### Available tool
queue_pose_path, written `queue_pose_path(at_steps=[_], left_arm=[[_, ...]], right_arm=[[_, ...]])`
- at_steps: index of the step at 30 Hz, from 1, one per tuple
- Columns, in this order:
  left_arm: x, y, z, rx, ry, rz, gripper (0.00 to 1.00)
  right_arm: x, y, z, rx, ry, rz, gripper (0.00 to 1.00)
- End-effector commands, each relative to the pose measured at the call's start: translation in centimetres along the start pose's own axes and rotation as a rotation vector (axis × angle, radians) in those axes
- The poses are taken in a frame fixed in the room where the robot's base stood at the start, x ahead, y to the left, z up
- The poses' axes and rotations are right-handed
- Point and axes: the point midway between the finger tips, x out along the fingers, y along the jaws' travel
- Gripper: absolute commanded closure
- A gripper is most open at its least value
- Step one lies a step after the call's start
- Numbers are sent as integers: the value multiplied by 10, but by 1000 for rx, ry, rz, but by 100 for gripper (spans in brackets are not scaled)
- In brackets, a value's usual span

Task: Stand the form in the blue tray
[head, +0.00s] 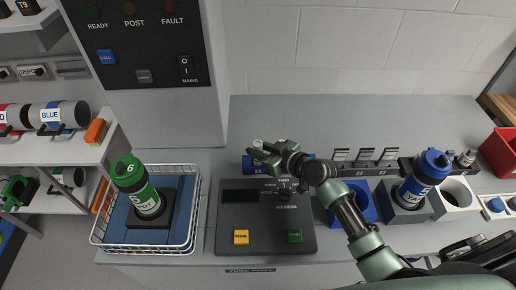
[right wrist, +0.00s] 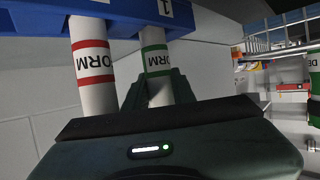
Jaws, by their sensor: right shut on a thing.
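In the right wrist view, two white rolled forms meet a blue holder (right wrist: 125,42) at the top of the picture. One form (right wrist: 90,65) has red bands, the other form (right wrist: 157,65) green bands. My right gripper (head: 262,152) is shut on the green-banded form, whose far end is at the blue holder. In the head view this blue holder (head: 248,165) is at the back of the counter, partly hidden by my gripper. A blue tray-like box (head: 366,203) stands right of the console, partly behind my right arm. My left gripper is not in view.
The dark console (head: 225,230) has a yellow button (head: 241,237) and a green button (head: 294,236). A wire basket (head: 192,247) holds a green canister (head: 140,185). A blue canister (head: 424,178) stands in a grey socket at right. The back counter (head: 300,115) is clear.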

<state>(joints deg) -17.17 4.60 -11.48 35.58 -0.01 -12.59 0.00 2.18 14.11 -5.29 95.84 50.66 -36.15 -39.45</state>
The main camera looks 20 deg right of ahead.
Motion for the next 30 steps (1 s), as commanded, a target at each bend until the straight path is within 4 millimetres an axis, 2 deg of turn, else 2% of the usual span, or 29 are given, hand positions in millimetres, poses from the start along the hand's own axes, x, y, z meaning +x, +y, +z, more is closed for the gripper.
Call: queue_pose_path(at_steps=[1, 2, 3, 13, 16, 30], left_arm=[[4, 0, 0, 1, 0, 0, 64], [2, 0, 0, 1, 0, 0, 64], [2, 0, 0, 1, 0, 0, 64], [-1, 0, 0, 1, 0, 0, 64], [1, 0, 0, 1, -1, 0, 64], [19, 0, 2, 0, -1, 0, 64]], right_arm=[[1, 0, 3, -1, 0, 0, 100], [1, 0, 2, -1, 0, 0, 69], [1, 0, 1, -1, 0, 0, 66], [0, 0, -1, 0, 0, 0, 66], [-7, 0, 0, -2, -1, 1, 66], [-99, 0, 2, -4, -2, 0, 66]])
